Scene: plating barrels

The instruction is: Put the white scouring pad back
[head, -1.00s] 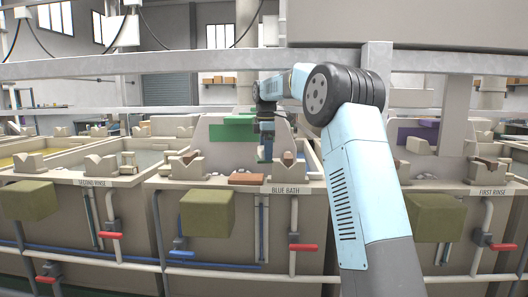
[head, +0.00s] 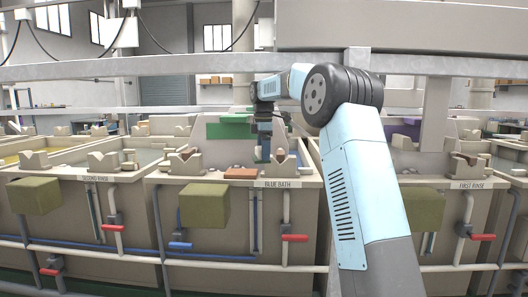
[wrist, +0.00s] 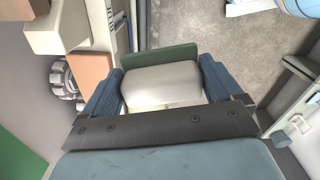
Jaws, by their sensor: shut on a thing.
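The white scouring pad (wrist: 160,85) is a pale off-white block with a green layer along its far side, seen in the wrist view. My gripper (wrist: 158,92) is shut on it, with one blue finger on either side. In the head view my gripper (head: 263,152) points down over the blue bath tank (head: 225,181), behind its front rim. The pad cannot be made out clearly there.
A reddish-brown block (head: 241,173) lies on the front rim beside the BLUE BATH label. Pale notched supports (head: 185,163) stand on the rims. Olive boxes (head: 205,205) hang on the tank fronts. A grey rail (head: 180,68) crosses above.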

